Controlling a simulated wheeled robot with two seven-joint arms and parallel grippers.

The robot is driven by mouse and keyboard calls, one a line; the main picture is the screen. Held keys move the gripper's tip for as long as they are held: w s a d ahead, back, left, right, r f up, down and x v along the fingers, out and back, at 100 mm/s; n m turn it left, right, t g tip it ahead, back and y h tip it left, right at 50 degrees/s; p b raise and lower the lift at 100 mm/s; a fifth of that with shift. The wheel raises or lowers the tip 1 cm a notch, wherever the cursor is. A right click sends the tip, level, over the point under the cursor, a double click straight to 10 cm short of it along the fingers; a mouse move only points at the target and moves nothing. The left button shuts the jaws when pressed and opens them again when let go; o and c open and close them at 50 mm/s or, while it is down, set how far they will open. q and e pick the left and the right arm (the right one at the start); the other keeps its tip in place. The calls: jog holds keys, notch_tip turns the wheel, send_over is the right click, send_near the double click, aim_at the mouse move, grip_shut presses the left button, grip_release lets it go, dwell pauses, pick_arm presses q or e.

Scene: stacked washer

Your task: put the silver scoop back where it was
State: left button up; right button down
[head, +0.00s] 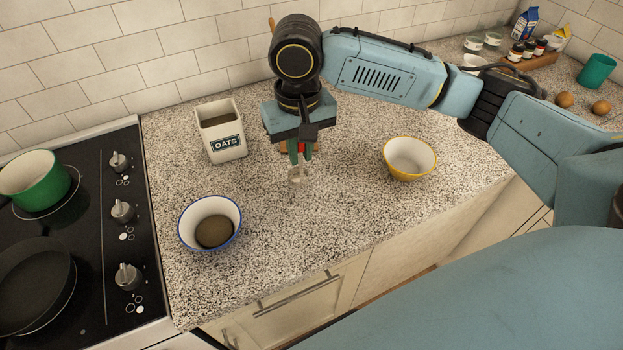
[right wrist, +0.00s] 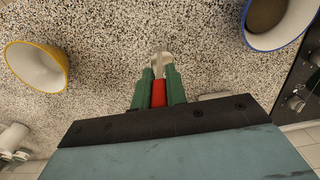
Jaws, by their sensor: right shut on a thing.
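My right gripper (head: 301,152) points down over the counter between the oats canister and the yellow-rimmed bowl. Its green fingers are shut on the silver scoop (head: 296,174), with a red part between them. In the right wrist view the scoop's silver end (right wrist: 162,60) sticks out past the fingertips (right wrist: 159,90). Whether the scoop touches the counter is hard to tell. The white oats canister (head: 220,137) stands upright to the left, open at the top. My left gripper is not in view.
A blue-rimmed bowl (head: 210,223) with brown contents stands front left, and a yellow-rimmed bowl (head: 409,158) stands right. A small brown object (head: 284,149) is mostly hidden behind my gripper. The stove (head: 85,230) is at left. The counter's front middle is clear.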

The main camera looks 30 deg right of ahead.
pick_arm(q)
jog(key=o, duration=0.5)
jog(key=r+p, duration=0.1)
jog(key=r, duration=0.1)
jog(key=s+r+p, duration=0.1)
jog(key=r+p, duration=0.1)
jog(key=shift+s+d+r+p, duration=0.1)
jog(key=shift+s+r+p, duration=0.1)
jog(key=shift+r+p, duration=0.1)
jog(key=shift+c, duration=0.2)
pick_arm(e)
jog(key=r+m, duration=0.3)
jog(key=shift+s+a+r, duration=0.25)
jog(key=shift+a+r, duration=0.05)
jog(key=shift+a, duration=0.1)
pick_arm(q)
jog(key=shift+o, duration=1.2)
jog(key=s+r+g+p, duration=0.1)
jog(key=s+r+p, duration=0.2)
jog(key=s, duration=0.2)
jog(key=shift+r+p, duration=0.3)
jog(key=shift+p, duration=0.1)
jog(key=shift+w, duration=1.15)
pick_arm(e)
notch_tip(320, 180, down, 7)
jog(key=s+m, duration=0.2)
jog(key=m, duration=0.3)
jog(key=shift+a, duration=0.35)
